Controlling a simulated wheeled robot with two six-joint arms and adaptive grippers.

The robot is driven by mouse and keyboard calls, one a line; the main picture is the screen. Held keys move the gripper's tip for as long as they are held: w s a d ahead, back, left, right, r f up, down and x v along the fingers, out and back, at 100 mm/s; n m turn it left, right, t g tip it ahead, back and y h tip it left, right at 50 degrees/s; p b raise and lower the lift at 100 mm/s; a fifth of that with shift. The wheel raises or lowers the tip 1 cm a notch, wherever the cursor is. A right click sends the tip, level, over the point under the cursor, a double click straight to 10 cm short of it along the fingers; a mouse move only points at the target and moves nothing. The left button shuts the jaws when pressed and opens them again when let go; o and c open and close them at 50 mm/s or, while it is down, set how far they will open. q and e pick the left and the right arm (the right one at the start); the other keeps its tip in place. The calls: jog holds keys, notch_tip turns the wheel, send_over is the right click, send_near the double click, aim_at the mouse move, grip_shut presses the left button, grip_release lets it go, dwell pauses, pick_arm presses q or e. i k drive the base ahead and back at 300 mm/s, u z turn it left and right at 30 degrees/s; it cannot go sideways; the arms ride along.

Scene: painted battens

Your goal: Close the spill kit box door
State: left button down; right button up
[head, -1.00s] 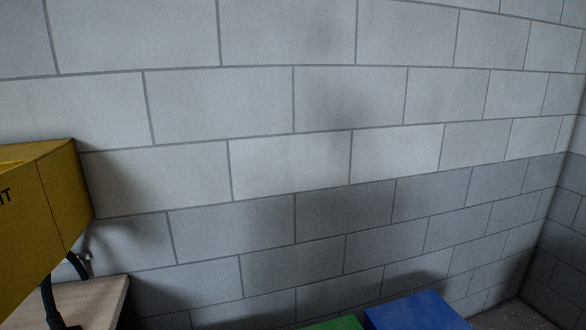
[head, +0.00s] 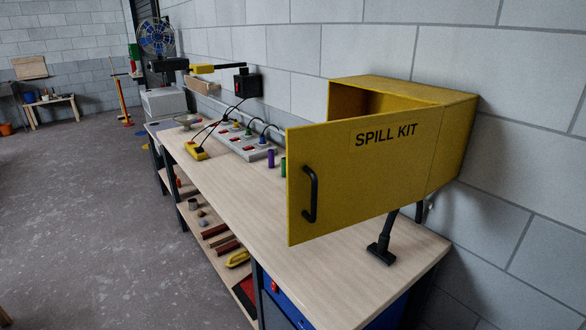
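The yellow spill kit box (head: 462,140) is at the right, against the block wall above the end of a workbench. Its door (head: 375,185) carries the words SPILL KIT and a black bar handle (head: 310,194) near its left edge. The door stands open, swung outward from the box front, with its free edge at the left. Part of the dark inside of the box shows over the door's top edge; the rest is hidden behind the door. Neither of my grippers is in view.
The long workbench (head: 240,195) runs away to the left. A black post with a flat foot (head: 381,252) stands under the box. Power strips, cables and small coloured cylinders lie on the bench. The lower shelf holds several items. The grey floor (head: 90,215) at left is open.

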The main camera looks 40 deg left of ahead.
aim_at(341, 174)
jog(key=u, duration=0.1)
jog(key=k, duration=1.2)
jog(key=u, duration=0.45)
jog(key=i, duration=0.8)
jog(key=u, duration=0.55)
